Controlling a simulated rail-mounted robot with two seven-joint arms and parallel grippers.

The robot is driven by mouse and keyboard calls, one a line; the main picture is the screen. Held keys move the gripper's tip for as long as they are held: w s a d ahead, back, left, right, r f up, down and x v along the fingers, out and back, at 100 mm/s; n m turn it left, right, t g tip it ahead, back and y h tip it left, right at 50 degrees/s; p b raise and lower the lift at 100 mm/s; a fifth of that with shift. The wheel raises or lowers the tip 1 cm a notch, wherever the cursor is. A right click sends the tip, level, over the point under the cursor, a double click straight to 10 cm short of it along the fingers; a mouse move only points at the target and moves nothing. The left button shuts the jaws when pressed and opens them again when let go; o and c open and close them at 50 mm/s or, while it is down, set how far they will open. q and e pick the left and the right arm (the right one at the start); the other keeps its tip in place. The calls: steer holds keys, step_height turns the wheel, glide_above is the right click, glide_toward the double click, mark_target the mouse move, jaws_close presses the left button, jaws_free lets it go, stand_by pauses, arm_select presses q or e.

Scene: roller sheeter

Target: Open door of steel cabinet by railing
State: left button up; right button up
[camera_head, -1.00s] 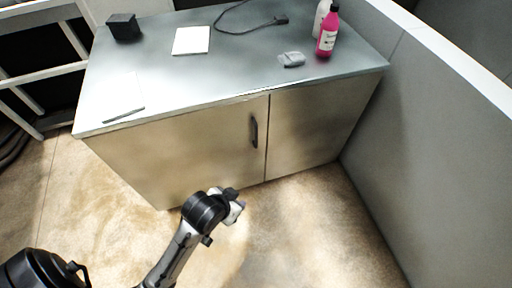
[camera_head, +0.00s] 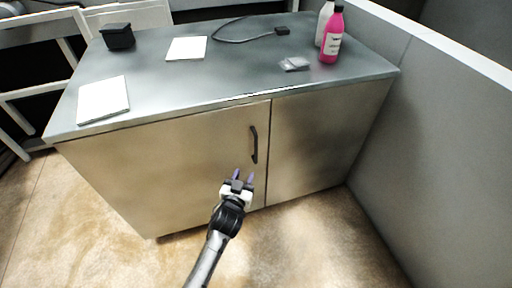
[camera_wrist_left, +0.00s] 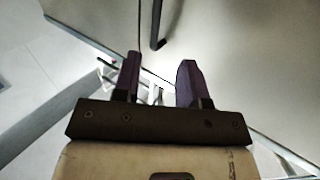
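The steel cabinet (camera_head: 180,165) stands ahead with its doors closed and a grey top. A dark vertical bar handle (camera_head: 254,145) is on the left door, near the seam between the doors. My left gripper (camera_head: 243,175) is just below the handle and points up toward it, apart from it. Its two purple-tipped fingers are spread with nothing between them. In the left wrist view the open fingers (camera_wrist_left: 158,80) show, with the dark handle (camera_wrist_left: 157,28) beyond them. My right gripper is not in view.
On the cabinet top (camera_head: 200,85) are white pads, a black box (camera_head: 117,37), a cable, a small grey packet (camera_head: 295,64) and a pink bottle (camera_head: 332,38). A grey partition (camera_head: 425,130) stands close on the right. The floor in front is clear.

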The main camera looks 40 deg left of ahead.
mark_target(255, 148)
arm_select(q)
steer(key=shift+t, duration=0.3)
steer(key=b+x, duration=0.5)
steer(key=x, duration=0.7)
steer(key=shift+w+d, duration=0.1)
steer(key=shift+w, duration=0.1)
steer(key=shift+x, duration=0.75)
steer(key=shift+r, duration=0.15)
steer(key=shift+c, duration=0.9)
jaws_close()
